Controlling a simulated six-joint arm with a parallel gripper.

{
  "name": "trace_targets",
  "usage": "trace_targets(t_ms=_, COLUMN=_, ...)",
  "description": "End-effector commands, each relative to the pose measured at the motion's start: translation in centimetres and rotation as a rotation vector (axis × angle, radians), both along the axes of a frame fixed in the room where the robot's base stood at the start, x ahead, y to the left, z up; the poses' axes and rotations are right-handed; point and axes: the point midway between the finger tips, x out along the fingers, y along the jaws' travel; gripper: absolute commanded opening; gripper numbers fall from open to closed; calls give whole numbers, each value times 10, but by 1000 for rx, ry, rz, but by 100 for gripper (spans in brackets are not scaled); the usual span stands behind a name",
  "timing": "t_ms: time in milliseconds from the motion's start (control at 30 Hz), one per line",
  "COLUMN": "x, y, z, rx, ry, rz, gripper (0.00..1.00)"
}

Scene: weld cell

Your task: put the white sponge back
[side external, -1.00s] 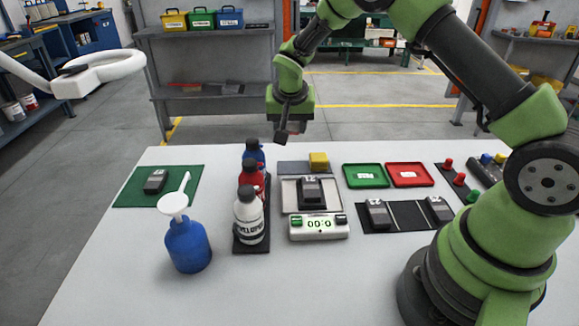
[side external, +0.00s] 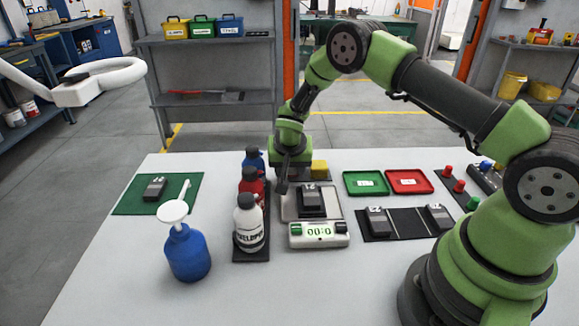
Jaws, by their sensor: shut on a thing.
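The yellow sponge sits on the right part of a flat grey holder (side external: 327,179). The gripper and wrist cover the holder's left part. I cannot tell whether the fingers or the held thing touch it.
Blue, red and white bottles (side external: 249,225) stand in a row just left of my gripper. A scale (side external: 290,209) with a dark block and a timer (side external: 318,235) are in front. Green (side external: 365,183) and red (side external: 409,181) trays lie right.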

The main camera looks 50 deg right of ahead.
Motion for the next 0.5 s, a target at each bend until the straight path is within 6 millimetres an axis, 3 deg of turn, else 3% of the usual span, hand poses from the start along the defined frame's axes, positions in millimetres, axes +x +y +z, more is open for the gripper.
trace_targets(t_ms=500, x=0, y=0, z=-12, rx=1, ry=0, rz=0, gripper=11)
